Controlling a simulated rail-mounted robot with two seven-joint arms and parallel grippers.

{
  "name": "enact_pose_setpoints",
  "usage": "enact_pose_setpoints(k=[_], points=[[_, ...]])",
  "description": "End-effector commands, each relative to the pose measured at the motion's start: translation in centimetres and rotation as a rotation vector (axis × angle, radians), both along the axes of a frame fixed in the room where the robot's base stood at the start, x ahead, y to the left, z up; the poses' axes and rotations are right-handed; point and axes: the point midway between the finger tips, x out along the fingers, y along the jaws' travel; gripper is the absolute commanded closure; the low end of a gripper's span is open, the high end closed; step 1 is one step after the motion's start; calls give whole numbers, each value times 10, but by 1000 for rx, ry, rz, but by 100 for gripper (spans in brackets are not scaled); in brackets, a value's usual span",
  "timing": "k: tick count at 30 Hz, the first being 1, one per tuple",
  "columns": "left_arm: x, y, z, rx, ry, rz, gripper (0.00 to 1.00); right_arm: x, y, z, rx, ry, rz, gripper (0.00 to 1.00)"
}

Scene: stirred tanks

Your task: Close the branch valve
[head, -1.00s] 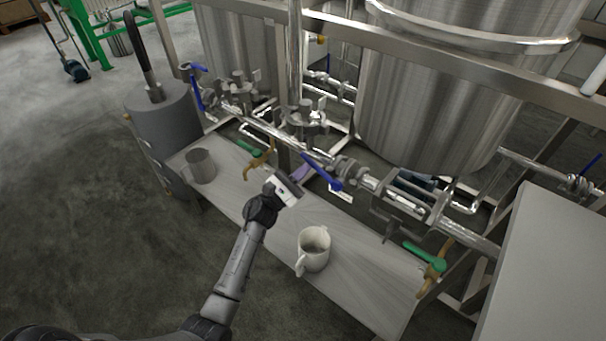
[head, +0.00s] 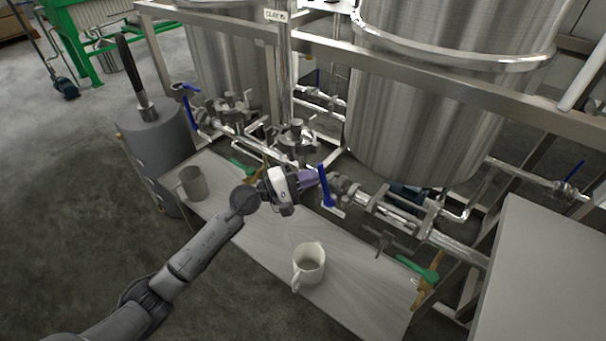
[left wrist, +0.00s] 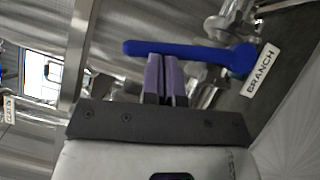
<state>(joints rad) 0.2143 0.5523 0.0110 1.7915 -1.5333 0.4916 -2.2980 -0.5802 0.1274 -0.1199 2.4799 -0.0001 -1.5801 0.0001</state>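The branch valve's blue lever (head: 324,186) stands nearly upright in the head view, on the pipe above the bench. In the left wrist view the lever (left wrist: 185,49) runs across the picture, its pivot end at the right beside a white tag reading BRANCH (left wrist: 260,70). My left gripper (head: 312,178) is just left of the lever in the head view. Its two purple fingers (left wrist: 164,60) are close together with only a thin gap, and their tips meet the lever's near edge. I see no lever between them. My right gripper is in neither view.
A white mug (head: 308,264) and a grey mug (head: 191,184) stand on the bench (head: 245,250). Green-handled taps are at the bench's back (head: 243,168) and right end (head: 418,268). Another blue lever (head: 190,112) is at the left. Steel tanks and frame rails stand behind.

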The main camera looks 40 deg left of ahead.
Motion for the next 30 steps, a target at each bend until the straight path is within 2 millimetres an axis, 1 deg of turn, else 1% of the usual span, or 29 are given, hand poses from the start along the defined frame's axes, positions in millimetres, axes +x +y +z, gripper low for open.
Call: enact_pose_setpoints(k=[1, 6, 16, 30], points=[[0, -3, 4, 38, 2, -2, 100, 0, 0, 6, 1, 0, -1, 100], [1, -12, 7, 122, 6, -2, 100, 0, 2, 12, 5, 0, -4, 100], [1, -20, 9, 115, 7, 0, 100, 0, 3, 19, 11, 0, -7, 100], [1, -22, 10, 113, 5, 0, 100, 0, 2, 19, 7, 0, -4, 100]])
